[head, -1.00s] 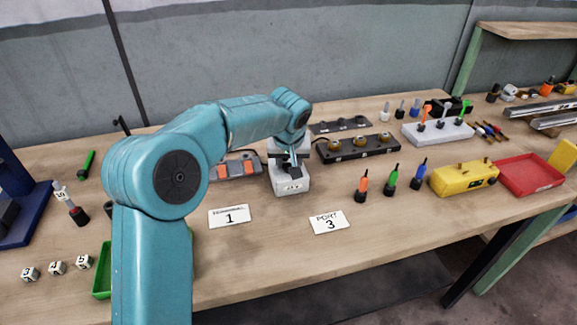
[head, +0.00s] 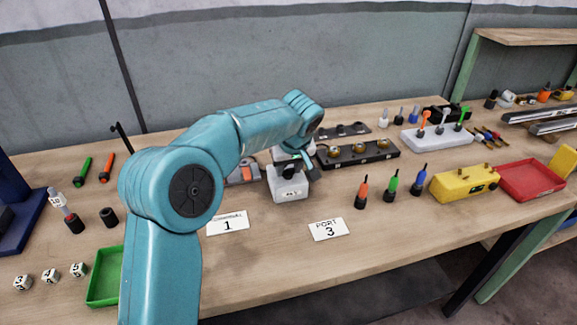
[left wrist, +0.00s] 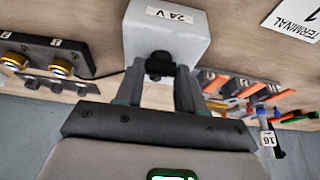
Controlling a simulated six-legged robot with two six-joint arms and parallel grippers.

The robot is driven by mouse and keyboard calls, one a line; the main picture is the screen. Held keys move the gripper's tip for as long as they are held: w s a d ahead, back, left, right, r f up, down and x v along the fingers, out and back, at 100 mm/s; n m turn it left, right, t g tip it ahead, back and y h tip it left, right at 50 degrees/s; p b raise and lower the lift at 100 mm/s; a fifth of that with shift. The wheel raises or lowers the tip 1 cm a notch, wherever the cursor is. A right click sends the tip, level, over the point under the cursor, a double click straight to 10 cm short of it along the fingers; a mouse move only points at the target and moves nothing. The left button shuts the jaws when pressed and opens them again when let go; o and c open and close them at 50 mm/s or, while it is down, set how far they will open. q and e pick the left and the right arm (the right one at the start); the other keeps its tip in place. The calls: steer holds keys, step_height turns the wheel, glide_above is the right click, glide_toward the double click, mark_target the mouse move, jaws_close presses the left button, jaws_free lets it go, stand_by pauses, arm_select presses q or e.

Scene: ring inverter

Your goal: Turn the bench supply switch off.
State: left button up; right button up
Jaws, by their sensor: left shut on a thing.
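The bench supply is a pale grey box (head: 286,188) with a label on its front, standing on the bench in the middle of the head view. In the left wrist view the same box (left wrist: 166,38) shows a "24 V" label. A small black switch part (left wrist: 159,66) sits on it. My left gripper (left wrist: 158,78) has one finger on each side of this black part and is shut on it. In the head view the left gripper (head: 302,164) is at the top of the box, partly hidden by its own wrist. The switch's exact position is hard to read. My right gripper is not in view.
A black block with brass knobs (head: 358,152) stands close behind at right. A unit with orange parts (head: 243,174) is at left, partly behind my arm.

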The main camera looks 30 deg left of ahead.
arm_select(q)
steer(key=shift+r, duration=0.15)
steer(key=o, duration=1)
steer(key=shift+o, duration=0.2)
steer(key=p+v, duration=0.1)
steer(key=v, duration=1.5)
steer(key=shift+p, duration=0.4)
steer(key=shift+s+d+r, duration=0.1)
